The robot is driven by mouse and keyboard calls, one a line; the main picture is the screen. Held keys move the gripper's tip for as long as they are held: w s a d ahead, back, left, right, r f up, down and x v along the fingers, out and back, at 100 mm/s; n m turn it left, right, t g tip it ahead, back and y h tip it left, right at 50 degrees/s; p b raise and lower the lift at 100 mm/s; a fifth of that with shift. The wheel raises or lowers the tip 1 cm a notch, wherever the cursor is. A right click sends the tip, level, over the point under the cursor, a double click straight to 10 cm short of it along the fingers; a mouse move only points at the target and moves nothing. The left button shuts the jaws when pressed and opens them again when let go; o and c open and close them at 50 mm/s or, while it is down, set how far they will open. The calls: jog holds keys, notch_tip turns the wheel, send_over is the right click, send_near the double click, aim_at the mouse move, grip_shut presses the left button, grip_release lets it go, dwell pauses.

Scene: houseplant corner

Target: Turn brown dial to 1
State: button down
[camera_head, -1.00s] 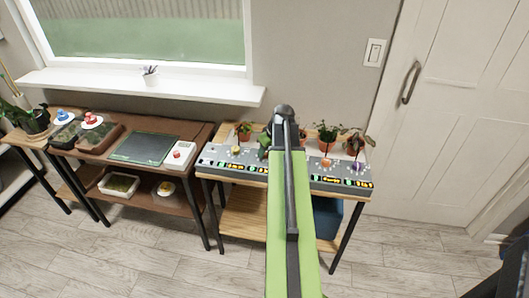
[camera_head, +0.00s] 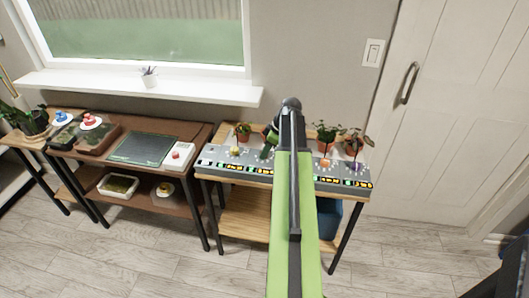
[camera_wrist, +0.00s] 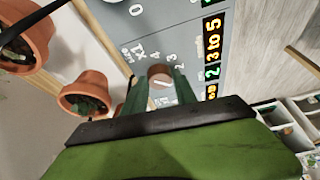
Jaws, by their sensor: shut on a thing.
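The brown dial (camera_wrist: 160,72) sits on the grey control panel (camera_wrist: 160,22) in the wrist view, with small white numerals printed around it. My gripper (camera_wrist: 158,79) has its two green fingers on either side of the dial, shut on it. A pale mark shows on the dial's face, but I cannot tell which numeral it points to. In the head view my arm covers the brown dial. My gripper's dark green fingers (camera_head: 268,142) show just left of the arm, over the panel (camera_head: 215,163).
A yellow dial (camera_head: 235,151), an orange dial (camera_head: 325,162) and a purple dial (camera_head: 357,167) stand on the same panel. Potted plants (camera_head: 326,135) line its back; two terracotta pots (camera_wrist: 84,95) show close in the wrist view. A brown table (camera_head: 190,145) stands to the left.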

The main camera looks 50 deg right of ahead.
jog(key=shift+a, duration=0.15)
jog(key=c, duration=1)
grip_release()
jog(key=shift+s+r+p, duration=0.1)
jog(key=shift+r+p, duration=0.3)
jog(key=p+v, duration=1.5)
jog(key=v, duration=0.1)
jog(key=shift+r, duration=0.35)
